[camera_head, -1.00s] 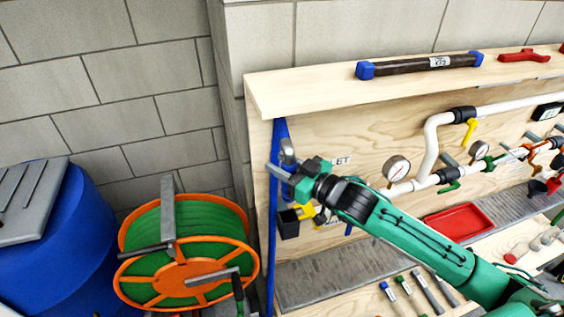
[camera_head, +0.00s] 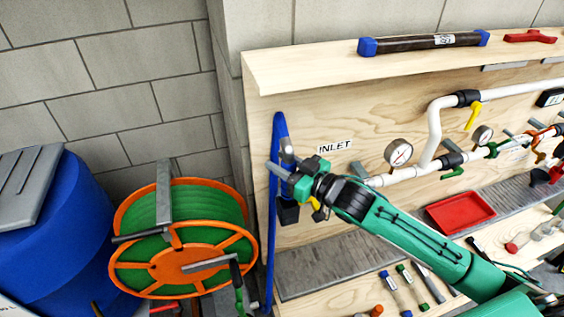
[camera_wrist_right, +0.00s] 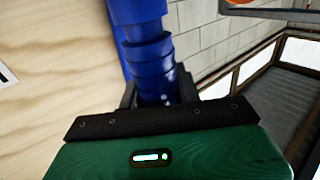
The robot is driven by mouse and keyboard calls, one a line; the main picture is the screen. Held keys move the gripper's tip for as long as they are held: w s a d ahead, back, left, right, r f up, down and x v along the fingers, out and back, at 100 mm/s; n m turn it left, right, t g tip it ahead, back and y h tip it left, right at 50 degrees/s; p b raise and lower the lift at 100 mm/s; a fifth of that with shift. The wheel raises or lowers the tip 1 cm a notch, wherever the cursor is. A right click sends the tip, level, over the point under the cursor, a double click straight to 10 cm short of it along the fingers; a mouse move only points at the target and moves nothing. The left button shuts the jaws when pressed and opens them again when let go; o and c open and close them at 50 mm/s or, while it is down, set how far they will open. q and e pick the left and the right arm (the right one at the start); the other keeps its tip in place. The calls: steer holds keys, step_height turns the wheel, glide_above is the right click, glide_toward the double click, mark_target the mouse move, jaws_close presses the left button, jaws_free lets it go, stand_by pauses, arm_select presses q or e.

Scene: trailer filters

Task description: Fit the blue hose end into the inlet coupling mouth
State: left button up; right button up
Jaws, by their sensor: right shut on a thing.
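My right gripper (camera_head: 281,160) is at the left edge of the wooden board. In the right wrist view its dark jaws (camera_wrist_right: 157,88) are shut around the ribbed blue hose end (camera_wrist_right: 150,50). The blue hose (camera_head: 271,225) hangs along the board's left edge in the head view. The INLET label (camera_head: 335,146) is right of the gripper. The white inlet pipe (camera_head: 378,181) ends near my right wrist; its coupling mouth is hidden or too small to tell. The hose end is apart from the pipe. My left gripper is not in view.
A pressure gauge (camera_head: 398,152) stands above the pipe. A red tray (camera_head: 460,211) and several tools lie below it. An orange and green hose reel (camera_head: 185,260) and a blue barrel (camera_head: 55,235) are on the left. A dark filter cartridge (camera_head: 420,44) lies on the top shelf.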

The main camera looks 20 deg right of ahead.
steer(key=shift+p, duration=0.65)
stand_by(1.2)
steer(key=shift+f+b, duration=1.65)
steer(key=shift+f, duration=1.3)
steer(key=o, duration=1.1)
steer(key=shift+o, duration=0.2)
steer(key=shift+s, duration=0.1)
steer(key=b+v, duration=0.5)
steer(key=v, duration=0.8)
steer(key=shift+s+d, duration=0.2)
steer(key=shift+s, duration=0.1)
